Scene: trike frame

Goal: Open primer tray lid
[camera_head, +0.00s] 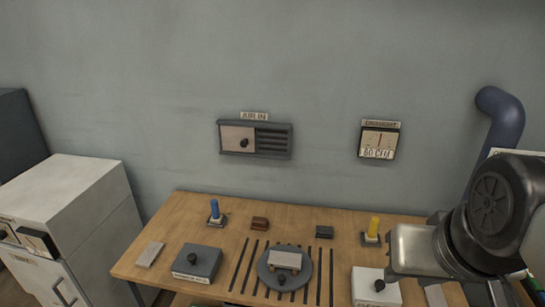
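A dark grey box (203,262) with a black knob (193,258) on its flat top sits at the front left of the wooden table. Its front label is too small to read surely, but it looks like the primer tray, with its lid down. My arm reaches in at the right edge, over the table's right end. My gripper (492,292) is low in the right corner, far to the right of that box. Its fingers are partly cut off and hidden by the arm, so I cannot tell whether they are open or shut.
A white box (375,286) with a black knob stands near my arm. A round grey turntable (285,269) bearing a pale block lies between the boxes, over dark slots. Blue (214,209) and yellow (374,227) upright pieces stand behind. A white cabinet (68,205) is left of the table.

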